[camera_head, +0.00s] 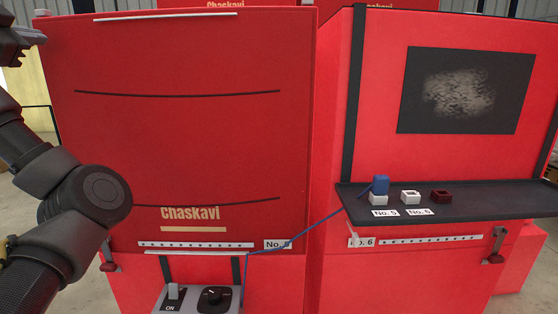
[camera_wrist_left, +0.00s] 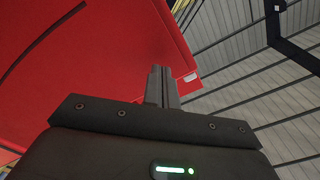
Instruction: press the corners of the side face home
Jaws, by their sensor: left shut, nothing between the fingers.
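The red side face (camera_head: 185,130) of the left lightbox fills the left half of the head view. It carries two thin dark curved lines and the word "Chaskavi" near its bottom. My left gripper (camera_head: 40,38) is at the face's top left corner. In the left wrist view the gripper's fingers (camera_wrist_left: 161,72) are shut and empty, pointing toward the red face's edge (camera_wrist_left: 168,45). I cannot tell whether the fingertips touch the face. My left arm covers part of the face's lower left edge. My right gripper is not in view.
A second red box stands at the right with a black shelf (camera_head: 450,207) holding a blue item (camera_head: 380,185) and small square blocks. A grey control box (camera_head: 195,299) with a switch and knob sits below the face. A blue cord (camera_head: 295,238) runs between them.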

